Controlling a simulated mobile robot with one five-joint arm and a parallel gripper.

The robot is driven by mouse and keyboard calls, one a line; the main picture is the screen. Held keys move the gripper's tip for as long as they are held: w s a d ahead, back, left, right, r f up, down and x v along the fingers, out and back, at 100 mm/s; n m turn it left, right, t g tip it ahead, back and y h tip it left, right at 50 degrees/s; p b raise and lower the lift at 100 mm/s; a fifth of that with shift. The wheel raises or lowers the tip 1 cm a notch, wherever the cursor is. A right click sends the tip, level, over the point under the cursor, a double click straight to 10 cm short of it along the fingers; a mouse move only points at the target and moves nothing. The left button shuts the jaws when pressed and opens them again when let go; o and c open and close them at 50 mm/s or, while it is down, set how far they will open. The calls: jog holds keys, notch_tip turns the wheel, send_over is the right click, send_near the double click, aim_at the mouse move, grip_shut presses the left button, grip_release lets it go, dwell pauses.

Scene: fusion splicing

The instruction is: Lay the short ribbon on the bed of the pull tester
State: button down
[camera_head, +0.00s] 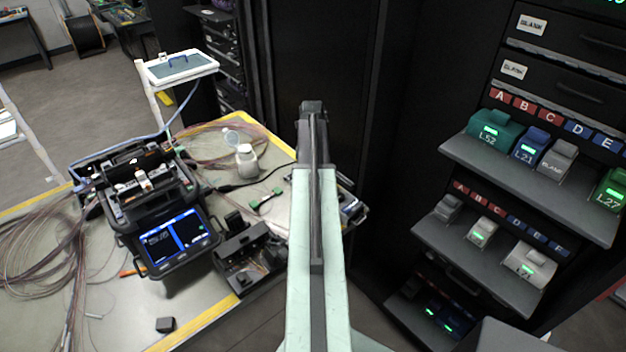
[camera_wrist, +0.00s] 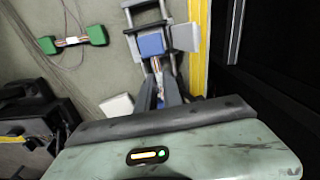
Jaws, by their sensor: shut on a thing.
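My gripper (camera_wrist: 158,88) shows at the lower middle of the wrist view, its narrow dark fingers shut on a small pale and reddish striped piece (camera_wrist: 156,66), which looks like the short ribbon. A blue block (camera_wrist: 151,43) sits at the far end of that piece. It is over or against the pull tester (camera_wrist: 186,37), a grey frame with two rails; whether it rests on the bed I cannot tell. In the head view the tester (camera_head: 351,207) shows partly behind my arm, at the table's right end. My gripper is hidden there.
Another ribbon piece with green end blocks (camera_wrist: 70,41) lies on the table left of the tester. The splicer with a lit screen (camera_head: 175,240), a black open box (camera_head: 245,255) and a white bottle (camera_head: 246,160) stand farther left. A rack with shelves (camera_head: 530,180) is at right.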

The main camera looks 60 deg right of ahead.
jog(key=shift+f+b, duration=0.85)
jog(key=shift+f, duration=0.8)
jog(key=c, duration=1.5)
grip_release()
jog(key=shift+r, duration=0.1)
notch_tip(320, 180, up, 13)
jog(key=p, duration=1.3)
